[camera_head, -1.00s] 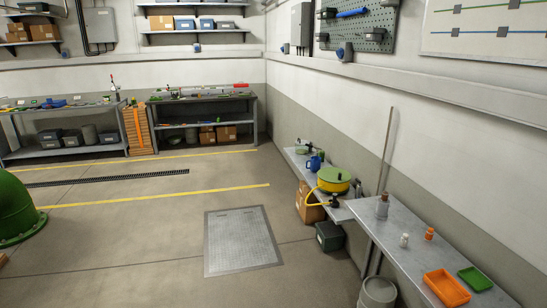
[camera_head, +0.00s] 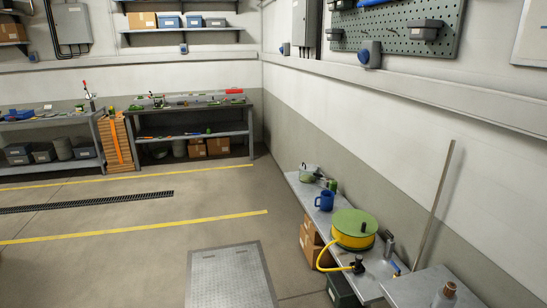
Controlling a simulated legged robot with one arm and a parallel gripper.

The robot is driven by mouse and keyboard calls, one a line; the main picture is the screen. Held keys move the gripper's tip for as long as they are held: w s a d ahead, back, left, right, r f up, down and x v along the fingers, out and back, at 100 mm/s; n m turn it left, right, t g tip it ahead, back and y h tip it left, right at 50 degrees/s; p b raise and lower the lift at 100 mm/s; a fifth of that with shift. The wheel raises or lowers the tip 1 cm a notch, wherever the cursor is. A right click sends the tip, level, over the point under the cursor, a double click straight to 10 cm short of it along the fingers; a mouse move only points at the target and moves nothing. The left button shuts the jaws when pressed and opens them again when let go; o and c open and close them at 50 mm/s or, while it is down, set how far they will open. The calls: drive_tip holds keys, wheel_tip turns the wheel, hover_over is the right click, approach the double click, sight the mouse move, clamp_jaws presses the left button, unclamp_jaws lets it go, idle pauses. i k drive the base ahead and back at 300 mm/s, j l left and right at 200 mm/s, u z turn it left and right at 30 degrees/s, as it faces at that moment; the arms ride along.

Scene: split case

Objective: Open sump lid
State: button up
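The sump lid (camera_head: 230,280) is a grey textured metal plate set in the floor at the bottom centre of the view. It lies flat in a darker frame. Two small dark slots show near its far edge. Its near part is cut off by the bottom of the picture. My gripper is not in view.
A long bench (camera_head: 375,268) runs along the right wall with a green-and-yellow round drum (camera_head: 354,229) and a blue mug (camera_head: 325,201). Cardboard boxes (camera_head: 311,243) stand under it. A grey pole (camera_head: 434,205) leans on the wall. The floor left of the lid is clear.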

sight(308, 165)
drive_tip(key=i, duration=1.9)
drive_tip(key=i+z, duration=0.15)
drive_tip(key=i, duration=0.35)
drive_tip(key=i+z, duration=0.15)
drive_tip(key=i, duration=0.35)
drive_tip(key=i+j+z, duration=0.15)
drive_tip(key=i, duration=0.35)
drive_tip(key=i+j+z, duration=0.15)
drive_tip(key=i, duration=0.35)
drive_tip(key=i+j+z, duration=0.15)
drive_tip(key=i, duration=0.35)
drive_tip(key=j, duration=0.15)
